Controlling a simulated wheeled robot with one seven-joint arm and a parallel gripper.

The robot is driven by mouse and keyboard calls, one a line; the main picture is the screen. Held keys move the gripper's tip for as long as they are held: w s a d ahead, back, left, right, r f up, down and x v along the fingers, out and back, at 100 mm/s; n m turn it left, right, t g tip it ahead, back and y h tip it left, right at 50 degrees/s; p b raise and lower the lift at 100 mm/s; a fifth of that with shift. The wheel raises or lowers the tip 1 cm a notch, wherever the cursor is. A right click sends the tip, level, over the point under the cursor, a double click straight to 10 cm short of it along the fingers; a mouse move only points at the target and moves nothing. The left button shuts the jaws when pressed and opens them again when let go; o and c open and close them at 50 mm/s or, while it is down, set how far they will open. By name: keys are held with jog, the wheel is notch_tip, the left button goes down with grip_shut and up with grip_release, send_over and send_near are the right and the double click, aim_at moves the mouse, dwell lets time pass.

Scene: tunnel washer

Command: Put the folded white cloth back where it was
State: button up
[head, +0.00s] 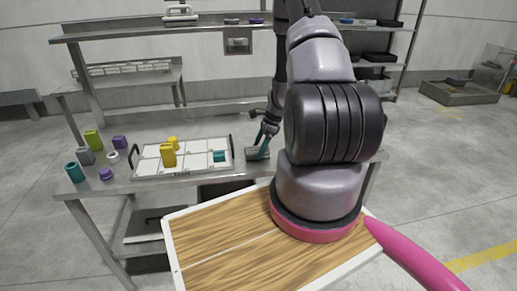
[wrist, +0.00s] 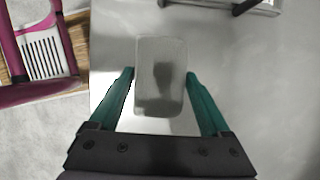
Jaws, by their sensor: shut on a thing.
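The folded white cloth (wrist: 160,60) looks like a pale grey, round-cornered slab in the wrist view. My gripper (wrist: 160,74) is shut on it, with one teal finger along each side. In the head view my gripper (head: 264,140) points down over the metal table, just right of the white tray, and the cloth (head: 256,154) shows small at its fingertips. The cloth is at or very near the table top; I cannot tell whether it touches.
The white compartment tray (head: 185,176) with dark handles holds yellow pieces (head: 168,156) and a teal piece (head: 219,156). Left of it stand a green block (head: 93,140), a teal cylinder (head: 74,172) and several other small parts. A raised metal shelf (head: 130,33) runs above the table's back.

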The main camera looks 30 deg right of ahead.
jog(key=shift+f, duration=0.1)
jog(key=o, duration=1.3)
jog(key=shift+c, duration=0.2)
